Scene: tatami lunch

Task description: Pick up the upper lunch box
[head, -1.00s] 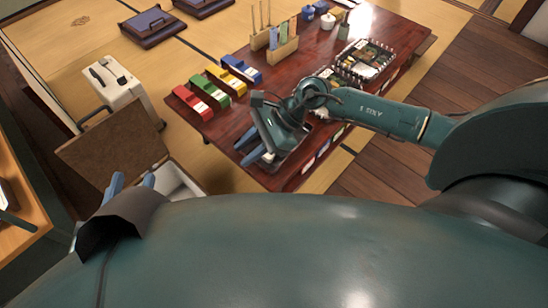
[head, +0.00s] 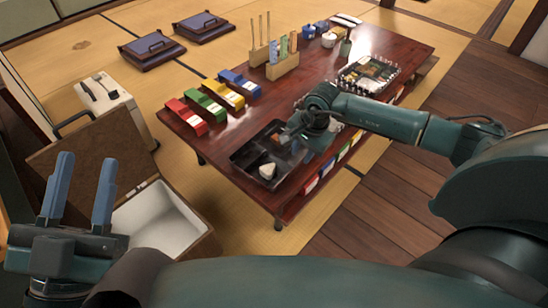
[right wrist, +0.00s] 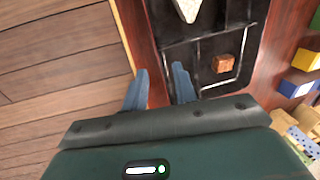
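A black divided lunch box (head: 240,157) with a white rice ball lies at the near end of the dark red table. It also shows in the right wrist view (right wrist: 205,25), with a brown cube of food in it. Another lunch box (head: 347,84), filled with food, lies further back on the right. My right gripper (right wrist: 160,88) is open above the near box's long edge, with its fingers apart and nothing seen held; contact is unclear. In the head view its fingertips are hidden by the wrist. My left gripper (head: 80,190) is open and empty at the left, away from the table.
Red, green, yellow and blue stands (head: 213,98) line the table's left side. A wooden holder (head: 282,65) and small pots stand behind. An open brown case (head: 160,215) lies on the floor beside my left gripper.

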